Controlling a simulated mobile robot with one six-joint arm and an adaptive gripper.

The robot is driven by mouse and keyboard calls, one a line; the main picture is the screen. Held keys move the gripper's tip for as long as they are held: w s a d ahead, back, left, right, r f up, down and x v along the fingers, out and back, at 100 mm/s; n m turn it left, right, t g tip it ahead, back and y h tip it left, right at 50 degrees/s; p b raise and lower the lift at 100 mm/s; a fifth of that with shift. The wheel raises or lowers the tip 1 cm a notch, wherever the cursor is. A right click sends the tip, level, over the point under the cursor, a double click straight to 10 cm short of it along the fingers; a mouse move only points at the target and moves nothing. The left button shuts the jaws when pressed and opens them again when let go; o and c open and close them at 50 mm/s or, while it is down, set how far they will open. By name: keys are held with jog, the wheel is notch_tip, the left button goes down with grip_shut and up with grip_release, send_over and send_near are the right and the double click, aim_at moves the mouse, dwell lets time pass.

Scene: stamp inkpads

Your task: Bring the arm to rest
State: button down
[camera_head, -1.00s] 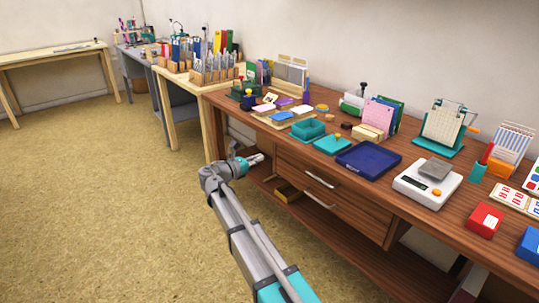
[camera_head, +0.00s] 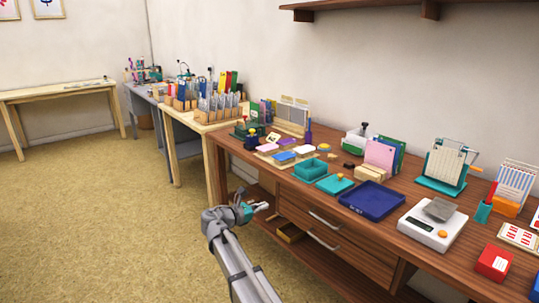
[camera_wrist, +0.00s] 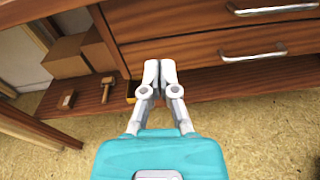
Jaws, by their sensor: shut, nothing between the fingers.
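My gripper (camera_head: 262,207) is in front of the wooden desk (camera_head: 290,196), below the level of its top and near its left end. In the wrist view my gripper (camera_wrist: 160,70) has its two fingers together, shut and empty. Behind the fingertips in that view is the desk's drawer front, with the lower shelf below. Whether the fingertips touch the desk cannot be told, but a gap seems to show in the head view.
Two drawers with metal handles (camera_wrist: 252,56) face my gripper. The lower shelf holds cardboard boxes (camera_wrist: 85,52) and a wooden mallet (camera_wrist: 106,88). Inkpads, a blue tray (camera_head: 371,200) and a scale (camera_head: 432,226) stand on the desk. The floor (camera_head: 100,210) at left is clear.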

jog(key=s+d+f+m+g+y, duration=0.2)
jog(key=s+d+f+m+g, duration=0.3)
jog(key=d, duration=0.4)
jog(key=s+d+f+m+g+y, duration=0.2)
jog(key=s+d+f+m+y, duration=0.1)
jog(key=s+d+f+m, duration=0.35)
jog(key=s+d+f+m+g+y+p, duration=0.1)
jog(key=s+d+f+m+g+y, duration=0.2)
jog(key=s+m, duration=0.35)
jog(key=s+d+f+m+y+p, duration=0.1)
jog(key=s+d+m+y, duration=0.3)
jog(key=s, duration=0.3)
notch_tip(320, 180, up, 38)
jog(key=s+a+m+y+p, duration=0.1)
jog(key=m+p, duration=0.1)
jog(key=p, duration=3.6)
jog(key=shift+s+a+r, duration=0.15)
jog(key=shift+r, duration=0.1)
